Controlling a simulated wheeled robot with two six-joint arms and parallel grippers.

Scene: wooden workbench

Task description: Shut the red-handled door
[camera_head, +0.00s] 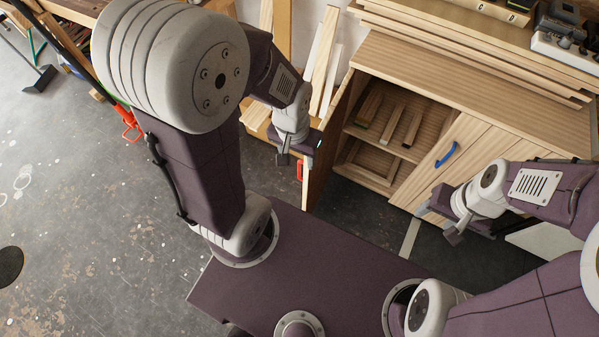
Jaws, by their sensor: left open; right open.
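The wooden door (322,165) stands wide open at the left side of the cabinet, seen nearly edge-on. Its red handle (299,170) shows on the door's left face, just below my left gripper (296,158). The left gripper is open, its fingers pointing down close to the door's outer side. I cannot tell whether it touches the door or handle. My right gripper (438,224) is open and empty, in front of the closed door with the blue handle (447,154).
The cabinet's open left compartment (398,112) has shelves holding several wooden pieces. Boards (322,70) lean against the wall left of the door. A bench top with a dark tool (562,22) is above.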

